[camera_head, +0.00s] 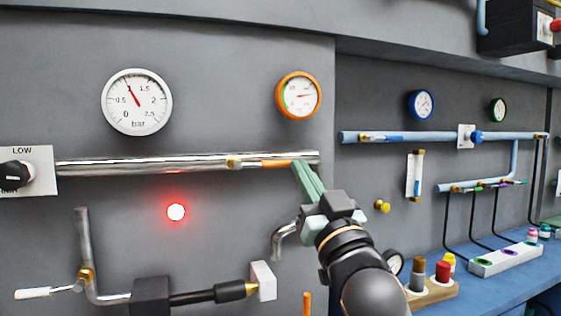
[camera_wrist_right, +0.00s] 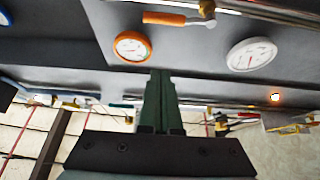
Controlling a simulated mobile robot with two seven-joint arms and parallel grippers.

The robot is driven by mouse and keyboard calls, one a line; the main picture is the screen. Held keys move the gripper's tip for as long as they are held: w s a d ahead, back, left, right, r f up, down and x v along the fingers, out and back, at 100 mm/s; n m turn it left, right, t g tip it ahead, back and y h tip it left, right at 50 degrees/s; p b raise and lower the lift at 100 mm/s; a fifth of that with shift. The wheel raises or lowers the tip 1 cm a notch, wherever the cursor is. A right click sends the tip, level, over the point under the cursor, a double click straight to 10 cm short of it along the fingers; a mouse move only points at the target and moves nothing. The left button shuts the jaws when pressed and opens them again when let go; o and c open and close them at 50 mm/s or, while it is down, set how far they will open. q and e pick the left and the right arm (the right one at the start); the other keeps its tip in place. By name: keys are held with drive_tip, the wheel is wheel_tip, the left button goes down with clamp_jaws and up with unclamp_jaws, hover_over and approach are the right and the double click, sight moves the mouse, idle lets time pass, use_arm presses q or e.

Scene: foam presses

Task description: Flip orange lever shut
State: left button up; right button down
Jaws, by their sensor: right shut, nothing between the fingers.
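The orange lever (camera_head: 277,163) lies along the shiny steel pipe (camera_head: 130,163), to the right of its brass valve body (camera_head: 234,163). In the right wrist view, which is turned over, the orange lever (camera_wrist_right: 165,18) shows at the top with the brass valve (camera_wrist_right: 207,8) beside it. My right gripper (camera_head: 299,168) is shut and empty, its green fingers pointing up at the lever's right end in the head view. In the wrist view its fingertips (camera_wrist_right: 160,73) appear apart from the lever. Whether they touch it I cannot tell. My left gripper is not in view.
A white gauge (camera_head: 137,102) and an orange-rimmed gauge (camera_head: 298,95) hang above the pipe. A red lamp (camera_head: 176,212) glows below it. A LOW knob panel (camera_head: 28,172) is at the left end. Blue pipes (camera_head: 430,137) and a blue bench (camera_head: 500,285) are at right.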

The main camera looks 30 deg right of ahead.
sight(283, 161)
drive_tip(key=p+x, duration=0.2)
drive_tip(key=x, duration=0.8)
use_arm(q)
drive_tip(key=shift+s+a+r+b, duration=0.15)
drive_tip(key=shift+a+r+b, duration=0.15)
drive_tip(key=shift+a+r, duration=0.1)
use_arm(e)
drive_tip(key=shift+w+f, duration=0.2)
drive_tip(key=shift+f, duration=0.8)
drive_tip(key=shift+w+f, duration=0.15)
drive_tip(key=shift+f, duration=0.9)
drive_tip(key=shift+d, duration=0.1)
